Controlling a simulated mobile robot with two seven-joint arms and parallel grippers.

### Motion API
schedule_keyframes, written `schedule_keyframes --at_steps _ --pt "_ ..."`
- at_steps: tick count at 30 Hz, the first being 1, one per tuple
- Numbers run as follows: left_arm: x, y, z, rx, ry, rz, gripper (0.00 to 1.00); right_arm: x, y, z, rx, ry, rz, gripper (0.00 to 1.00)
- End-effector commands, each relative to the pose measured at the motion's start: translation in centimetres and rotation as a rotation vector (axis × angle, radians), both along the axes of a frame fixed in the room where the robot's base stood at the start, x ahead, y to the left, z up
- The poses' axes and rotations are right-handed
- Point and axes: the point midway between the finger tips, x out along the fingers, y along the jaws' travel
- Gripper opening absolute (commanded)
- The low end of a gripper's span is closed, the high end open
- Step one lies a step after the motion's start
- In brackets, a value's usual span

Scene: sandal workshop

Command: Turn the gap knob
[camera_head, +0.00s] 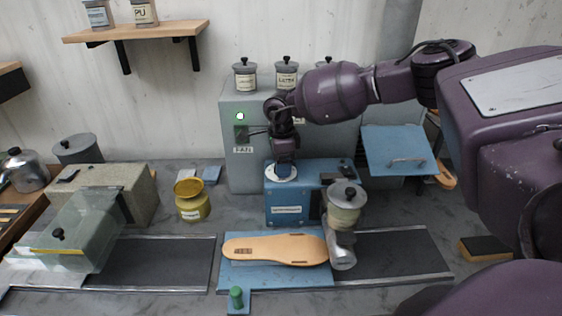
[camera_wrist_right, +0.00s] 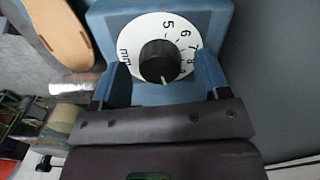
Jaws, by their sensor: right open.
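The gap knob (camera_wrist_right: 160,62) is black and sits in the middle of a white dial (camera_wrist_right: 130,38) marked "mm", with 5, 6, 7 and 8 readable. A light pointer mark shows on the knob's lower edge. The dial is on the top of the blue machine (camera_head: 293,209); in the head view, my gripper hides the knob. My right gripper (camera_head: 285,166) reaches down over the dial. In the right wrist view its blue fingers (camera_wrist_right: 163,80) are open, one on each side of the knob, with gaps between. My left gripper is in neither view.
A tan sole (camera_head: 275,249) lies on a blue plate in front of the machine. A cup-topped metal applicator (camera_head: 342,215) stands right of the sole. A yellow pot (camera_head: 191,203) is at left. A grey cabinet (camera_head: 240,170) with jars stands behind, close to my arm.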

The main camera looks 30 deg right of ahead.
Motion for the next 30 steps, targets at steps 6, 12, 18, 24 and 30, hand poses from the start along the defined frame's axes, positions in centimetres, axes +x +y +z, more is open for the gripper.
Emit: schedule_keyframes --at_steps 6,12,18,24,30 --pt "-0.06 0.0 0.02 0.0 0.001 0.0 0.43 -0.02 0.01 -0.37 -0.001 0.0 0.001 0.69" --pt "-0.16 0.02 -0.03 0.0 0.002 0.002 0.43 -0.02 0.01 -0.34 0.0 0.0 0.0 0.58" --pt "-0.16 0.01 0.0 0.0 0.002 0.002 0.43 -0.01 0.0 -0.32 0.0 0.0 0.0 0.28" --pt "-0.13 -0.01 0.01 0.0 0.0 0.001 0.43 -0.01 0.0 -0.31 0.0 0.0 0.005 0.2" --pt "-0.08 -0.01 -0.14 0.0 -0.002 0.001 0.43 0.01 0.01 -0.34 0.001 -0.001 0.055 0.2"
